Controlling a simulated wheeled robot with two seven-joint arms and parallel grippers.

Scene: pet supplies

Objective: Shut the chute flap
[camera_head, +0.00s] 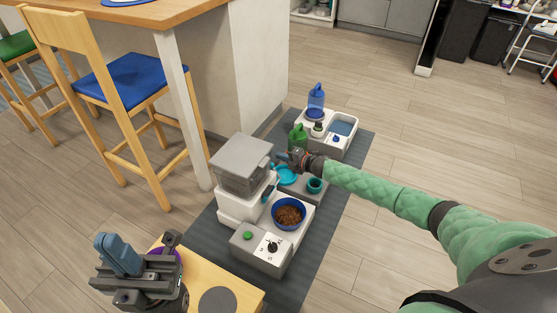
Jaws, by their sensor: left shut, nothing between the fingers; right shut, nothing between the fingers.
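The feeder has a grey hopper (241,163) on a white body (237,205). My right gripper (283,157) is shut and empty, just right of the hopper and above a cyan dish (286,175). I cannot tell whether it touches anything. My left gripper (118,251) is shut and empty at the lower left, over a small wooden table, well apart from the feeder.
A blue bowl of kibble (289,214) sits before the chute, behind a grey control box (262,250) with button and dial. A green can (298,137) and blue water dispenser (316,100) stand behind. The wooden table (246,293) is in front.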

